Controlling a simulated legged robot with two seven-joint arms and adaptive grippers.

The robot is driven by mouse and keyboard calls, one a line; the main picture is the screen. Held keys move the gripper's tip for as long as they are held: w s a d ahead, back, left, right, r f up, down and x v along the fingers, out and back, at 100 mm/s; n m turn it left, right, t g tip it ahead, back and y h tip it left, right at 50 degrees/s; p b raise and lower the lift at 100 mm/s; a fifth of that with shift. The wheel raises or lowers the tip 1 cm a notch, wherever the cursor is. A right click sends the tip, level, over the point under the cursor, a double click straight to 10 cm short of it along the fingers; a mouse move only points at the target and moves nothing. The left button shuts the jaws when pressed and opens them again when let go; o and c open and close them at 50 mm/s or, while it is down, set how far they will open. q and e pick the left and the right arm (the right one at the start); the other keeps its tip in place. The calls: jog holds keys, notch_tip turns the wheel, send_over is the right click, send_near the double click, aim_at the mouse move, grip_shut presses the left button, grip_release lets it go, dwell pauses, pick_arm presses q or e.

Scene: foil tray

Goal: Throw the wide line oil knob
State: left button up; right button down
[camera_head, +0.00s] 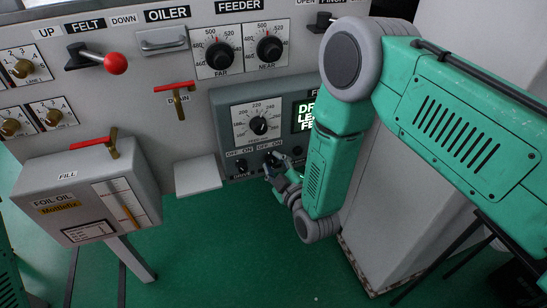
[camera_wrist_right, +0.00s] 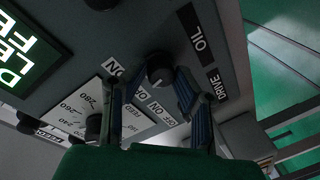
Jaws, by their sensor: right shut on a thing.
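The dark round oil knob (camera_wrist_right: 158,68) sits on the grey feeder panel (camera_head: 220,108), beside the OIL label (camera_wrist_right: 200,38) in the right wrist view. My right gripper (camera_head: 274,167) reaches the panel's lower edge in the head view. In the wrist view its two blue-grey fingers (camera_wrist_right: 154,84) lie on either side of the oil knob and are shut on it. In the head view the gripper and arm hide much of the knob and its label. Which way the knob is turned cannot be told. My left gripper is not in view.
The drive knob (camera_head: 241,165) is close to the left of my right gripper. A dial (camera_head: 258,125) and a lit green display (camera_head: 305,115) are above. A foil oil box (camera_head: 88,195) stands at the left. Green floor (camera_head: 230,250) below is clear.

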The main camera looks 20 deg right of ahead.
jog(key=shift+s+a+f+n+h+p, duration=0.1)
jog(key=shift+n+p, duration=0.1)
jog(key=shift+n, duration=0.3)
jog(key=shift+s+d+f+n+h+p, duration=0.1)
jog(key=shift+n+p, duration=0.05)
jog(key=shift+n, duration=0.35)
jog(key=shift+a+f+n+h+p, duration=0.1)
jog(key=shift+n+p, duration=0.1)
jog(key=shift+n, duration=0.3)
jog(key=c, duration=1.3)
grip_release()
jog(key=shift+w, duration=0.1)
jog(key=shift+r, duration=0.1)
jog(key=shift+s+r, duration=0.1)
jog(key=shift+s, duration=0.2)
jog(key=s, duration=0.7)
jog(key=s+d+r, duration=0.1)
jog(key=s, duration=0.3)
jog(key=shift+s+r, duration=0.1)
